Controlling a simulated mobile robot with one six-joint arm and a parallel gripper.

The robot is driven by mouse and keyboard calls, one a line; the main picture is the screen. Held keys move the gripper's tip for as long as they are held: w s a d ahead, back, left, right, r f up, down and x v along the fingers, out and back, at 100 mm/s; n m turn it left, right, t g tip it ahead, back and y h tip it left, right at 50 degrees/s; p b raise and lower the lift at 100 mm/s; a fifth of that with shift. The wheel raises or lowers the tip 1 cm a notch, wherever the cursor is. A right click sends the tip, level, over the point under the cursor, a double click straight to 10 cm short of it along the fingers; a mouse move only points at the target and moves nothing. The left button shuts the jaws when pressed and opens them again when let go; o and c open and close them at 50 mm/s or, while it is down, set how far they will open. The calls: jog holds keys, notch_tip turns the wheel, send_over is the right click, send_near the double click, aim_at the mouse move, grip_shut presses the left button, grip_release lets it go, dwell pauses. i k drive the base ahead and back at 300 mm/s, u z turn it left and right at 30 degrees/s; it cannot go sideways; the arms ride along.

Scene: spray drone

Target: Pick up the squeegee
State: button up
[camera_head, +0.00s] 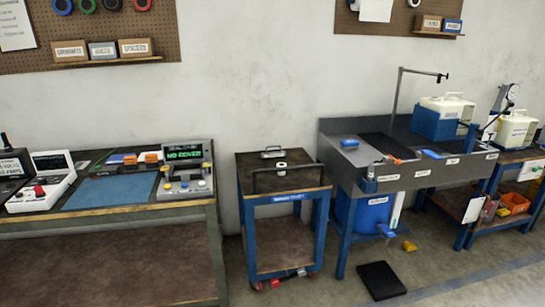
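I cannot make out a squeegee for certain. A long white piece with a blue end (387,231) leans at the front of the grey sink bench (340,172), beside a blue bin (362,215); it may be the squeegee, but it is too small to tell. Small blue and orange items also lie in the sink bench, among them an orange-tipped one (393,159), too small to identify. My gripper is not in view.
A blue cart (245,225) with a dark top stands between the left workbench (190,213) and the sink bench. A black mat (381,280) and a yellow object (409,246) lie on the floor. A shelf unit (525,205) with white containers stands at right.

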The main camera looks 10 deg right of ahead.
aim_at(280, 154)
jog(key=z, duration=0.05)
jog(key=i, duration=1)
jog(key=u, duration=0.05)
